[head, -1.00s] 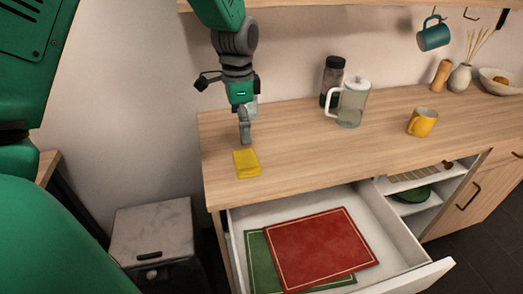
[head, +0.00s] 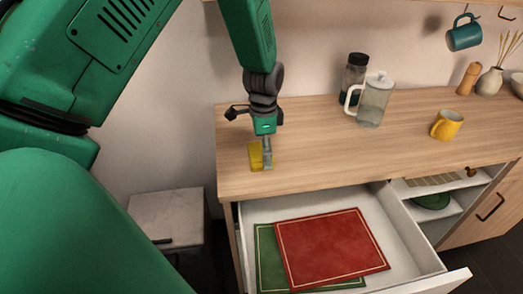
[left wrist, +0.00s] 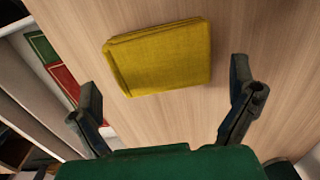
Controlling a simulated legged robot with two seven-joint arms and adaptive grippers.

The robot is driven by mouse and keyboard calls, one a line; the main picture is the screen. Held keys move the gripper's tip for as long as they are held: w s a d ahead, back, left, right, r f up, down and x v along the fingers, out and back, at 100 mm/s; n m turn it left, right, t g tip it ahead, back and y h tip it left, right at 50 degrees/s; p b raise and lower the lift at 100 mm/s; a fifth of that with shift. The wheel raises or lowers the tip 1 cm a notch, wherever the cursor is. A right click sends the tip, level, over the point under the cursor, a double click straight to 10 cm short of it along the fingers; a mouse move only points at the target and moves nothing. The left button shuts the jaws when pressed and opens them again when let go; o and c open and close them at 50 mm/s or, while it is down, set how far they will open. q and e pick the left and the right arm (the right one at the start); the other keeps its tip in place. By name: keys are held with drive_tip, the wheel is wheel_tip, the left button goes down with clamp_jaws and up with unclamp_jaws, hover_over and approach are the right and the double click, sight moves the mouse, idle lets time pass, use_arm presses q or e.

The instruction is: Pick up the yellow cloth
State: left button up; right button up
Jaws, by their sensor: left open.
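The folded yellow cloth (head: 255,157) lies flat on the left end of the wooden counter, near its front edge. My left gripper (head: 267,164) points down over the cloth and partly covers it in the head view. In the left wrist view the cloth (left wrist: 158,57) lies ahead of the open left gripper (left wrist: 168,98), in line with the space between its two fingers. The fingers hold nothing. I cannot tell the exact height of the fingertips above the counter. My right gripper is in neither view.
An open white drawer (head: 445,284) below the counter holds a red mat (head: 330,248) and a green mat (head: 268,262). A glass press (head: 375,102), a dark jar (head: 355,78) and a yellow mug (head: 447,125) stand to the right. The counter (head: 320,155) around the cloth is clear.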

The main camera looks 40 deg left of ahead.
use_arm(q)
drive_tip(key=shift+w+f, duration=0.1)
drive_tip(key=shift+f, duration=0.8)
drive_tip(key=shift+a, duration=0.25)
drive_tip(key=shift+a+f, duration=0.1)
drive_tip(key=shift+a, duration=0.1)
drive_tip(key=c, duration=0.9)
drive_tip(key=shift+d, duration=0.15)
drive_tip(key=shift+d, duration=0.15)
